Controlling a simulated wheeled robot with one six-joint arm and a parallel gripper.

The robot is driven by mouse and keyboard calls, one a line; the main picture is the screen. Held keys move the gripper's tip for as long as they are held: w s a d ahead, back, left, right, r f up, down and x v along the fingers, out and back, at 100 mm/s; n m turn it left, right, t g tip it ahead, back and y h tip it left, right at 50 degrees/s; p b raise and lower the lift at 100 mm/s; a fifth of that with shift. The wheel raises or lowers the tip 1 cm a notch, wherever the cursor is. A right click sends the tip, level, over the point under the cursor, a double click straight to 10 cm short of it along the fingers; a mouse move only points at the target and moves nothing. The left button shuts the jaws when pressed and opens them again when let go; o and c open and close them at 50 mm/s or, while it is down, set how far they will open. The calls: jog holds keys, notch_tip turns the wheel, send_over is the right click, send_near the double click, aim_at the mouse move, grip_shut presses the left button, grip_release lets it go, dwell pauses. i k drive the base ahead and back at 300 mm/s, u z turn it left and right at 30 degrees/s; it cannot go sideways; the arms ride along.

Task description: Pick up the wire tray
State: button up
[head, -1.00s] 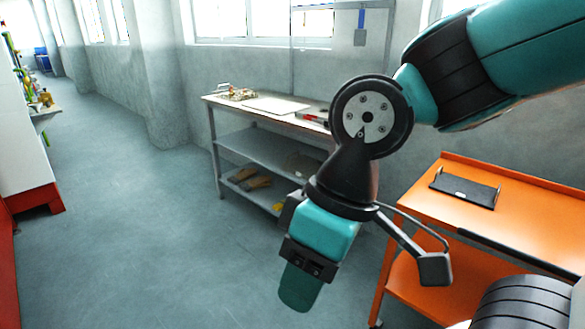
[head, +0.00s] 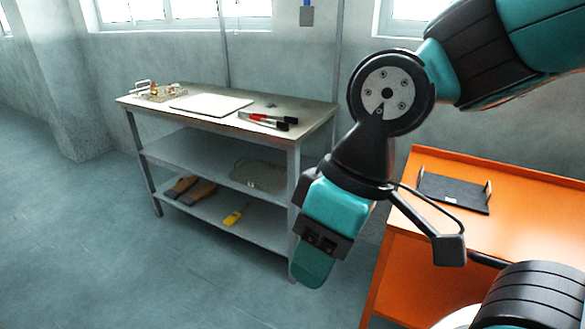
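A small wire-like tray (head: 160,94) with an upright handle and small items in it sits on the far left end of the grey workbench top (head: 215,121). A greyish mesh-like piece (head: 258,176) lies on the bench's middle shelf; its exact shape is unclear. My gripper (head: 314,265) hangs pointing down in front of the bench's right end, apart from both. It is seen side-on, so the gap between its fingers is hidden. No held object shows.
A white board (head: 211,105) and red-handled tools (head: 265,120) lie on the bench. Brown gloves (head: 190,190) and a yellow item (head: 233,217) lie on the lowest shelf. An orange cart (head: 520,208) with a black tray (head: 453,192) stands right. Floor at left is clear.

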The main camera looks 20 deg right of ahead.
aim_at(250, 184)
jog(key=z, duration=0.15)
jog(key=i, duration=0.25)
jog(key=z, duration=0.25)
jog(key=k, duration=0.45)
jog(key=u, duration=1.2)
jog(key=i, duration=0.7)
jog(key=u, duration=0.5)
jog(key=i, duration=0.7)
jog(key=z, duration=0.45)
jog(key=i, duration=0.6)
jog(key=z, duration=1.1)
jog(key=i, duration=0.4)
jog(key=z, duration=0.4)
